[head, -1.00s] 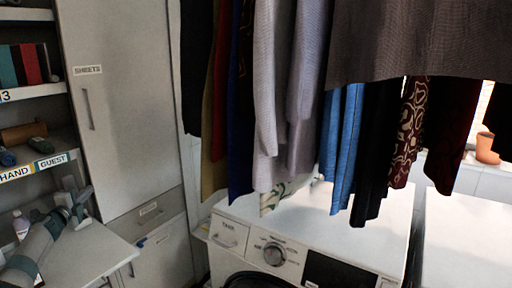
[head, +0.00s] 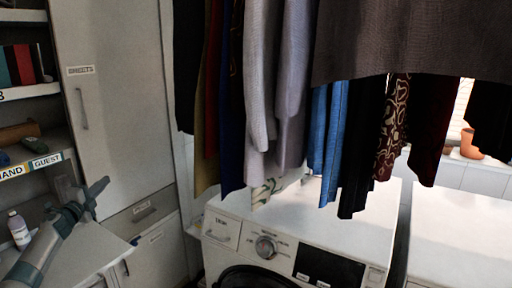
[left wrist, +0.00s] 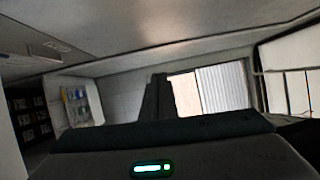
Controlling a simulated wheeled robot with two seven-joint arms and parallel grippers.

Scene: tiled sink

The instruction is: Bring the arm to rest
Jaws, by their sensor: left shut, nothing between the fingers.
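My left arm comes in at the lower left of the head view, over the counter. My left gripper (head: 97,190) is at its end, pointing up and to the right. It is shut and empty, in front of the cabinet. In the left wrist view my dark gripper body (left wrist: 160,150) with a green light fills the bottom, and a dark finger shape (left wrist: 158,98) stands up in the middle. My right gripper is not in view.
A counter (head: 85,262) with a white bottle (head: 19,230) lies beside my left arm. Shelves (head: 30,91) and a tall cabinet (head: 120,110) stand behind. Hanging clothes (head: 265,90) fill the upper middle, above a white washing machine (head: 270,240). A pot (head: 470,143) sits far right.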

